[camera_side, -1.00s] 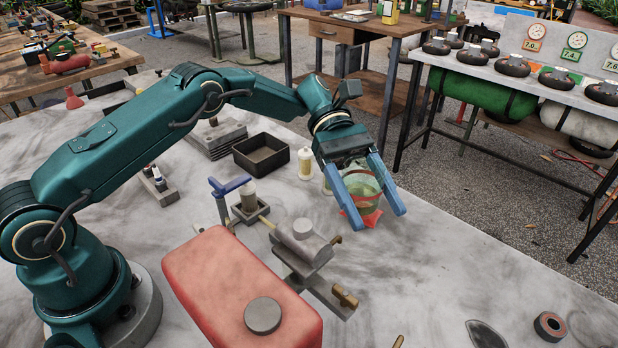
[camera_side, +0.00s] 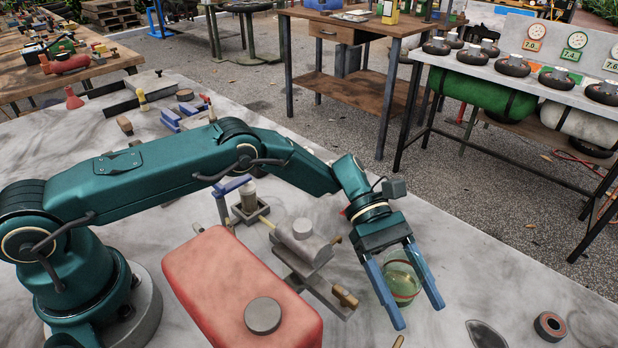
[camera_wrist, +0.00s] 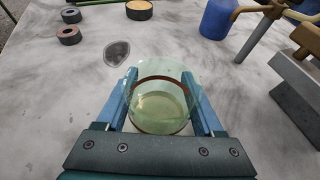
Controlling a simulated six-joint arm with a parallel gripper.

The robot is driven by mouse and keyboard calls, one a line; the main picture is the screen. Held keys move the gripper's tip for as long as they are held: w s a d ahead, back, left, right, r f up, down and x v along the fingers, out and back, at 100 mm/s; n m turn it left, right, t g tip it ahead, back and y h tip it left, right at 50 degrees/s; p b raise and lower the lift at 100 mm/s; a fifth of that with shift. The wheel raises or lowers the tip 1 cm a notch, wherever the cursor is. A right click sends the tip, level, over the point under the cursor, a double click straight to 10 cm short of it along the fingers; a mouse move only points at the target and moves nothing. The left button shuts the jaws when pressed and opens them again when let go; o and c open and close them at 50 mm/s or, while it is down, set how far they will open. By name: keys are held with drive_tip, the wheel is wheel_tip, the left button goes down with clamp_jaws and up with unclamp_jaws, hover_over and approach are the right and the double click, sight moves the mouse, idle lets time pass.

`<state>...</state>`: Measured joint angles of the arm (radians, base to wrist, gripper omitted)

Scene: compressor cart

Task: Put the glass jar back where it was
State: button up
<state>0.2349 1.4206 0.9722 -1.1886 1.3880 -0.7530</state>
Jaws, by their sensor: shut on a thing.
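The glass jar (camera_side: 402,278) is pale green and clear, with a reddish-brown band. My gripper (camera_side: 418,314) is shut on it, one blue finger on each side, to the right of the red tank. In the wrist view the jar (camera_wrist: 160,105) sits between the fingers of my gripper (camera_wrist: 160,78), its mouth and band showing. I cannot tell whether its base touches the table. A dark oval patch (camera_side: 487,335) with a pale rim lies on the tabletop to its right; it also shows ahead of the jar in the wrist view (camera_wrist: 118,53).
The red tank (camera_side: 240,280) and a grey metal fitting with a brass end (camera_side: 305,245) stand left of my gripper. The wrist view shows a blue container (camera_wrist: 222,18) ahead right. Bare tabletop surrounds the patch.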

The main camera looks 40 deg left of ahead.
sight(392, 258)
drive_tip(key=shift+f, duration=0.15)
drive_tip(key=o, duration=1.5)
drive_tip(key=shift+w+a+r, duration=0.1)
drive_tip(key=shift+a+r, duration=0.1)
drive_tip(key=v, duration=0.7)
